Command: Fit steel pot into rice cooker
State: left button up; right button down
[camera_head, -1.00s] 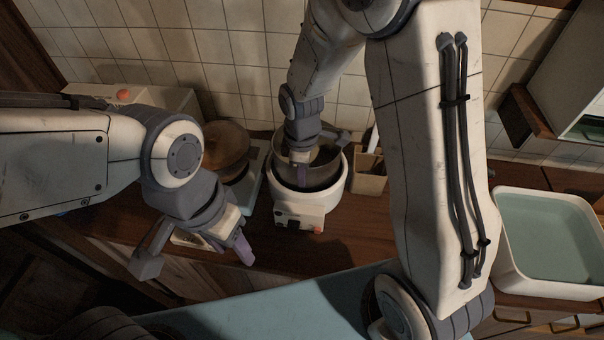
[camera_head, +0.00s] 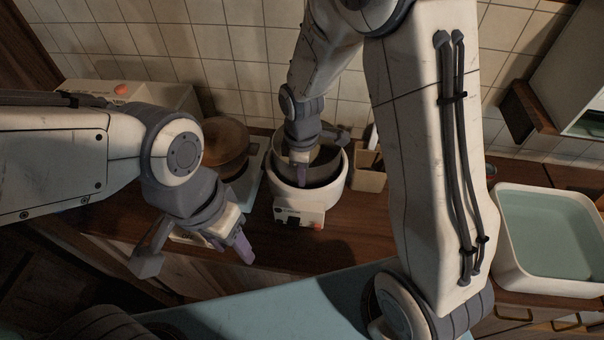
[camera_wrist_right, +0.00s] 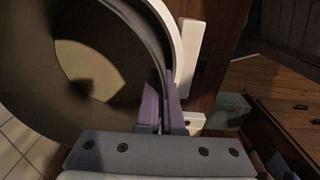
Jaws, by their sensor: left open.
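The steel pot (camera_head: 324,158) is a grey round pot, empty where I can see inside. It sits partly down in the white rice cooker (camera_head: 301,212) at the back of the counter, and its far rim seems to stand above the cooker's rim. Whether it is fully seated I cannot tell. My right gripper (camera_head: 303,177) reaches down at the pot's near side. In the right wrist view its purple fingers (camera_wrist_right: 162,105) are shut on the pot wall (camera_wrist_right: 100,95), with the white cooker rim just outside. My left gripper (camera_head: 242,245) is open and empty at the counter's front edge.
A round brown lidded pot (camera_head: 226,145) stands left of the cooker, and a small wooden holder (camera_head: 369,179) stands right of it. A white basin (camera_head: 549,240) is at the right. The tiled wall is close behind. Some dark counter is clear before the cooker.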

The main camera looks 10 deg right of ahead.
jog(key=shift+f, duration=0.15)
jog(key=c, duration=1)
grip_release()
jog(key=shift+s+f, duration=0.1)
jog(key=shift+s, duration=0.05)
notch_tip(320, 180, up, 11)
jog(key=shift+f+b, duration=0.15)
jog(key=shift+b, duration=0.3)
jog(key=shift+a, duration=0.1)
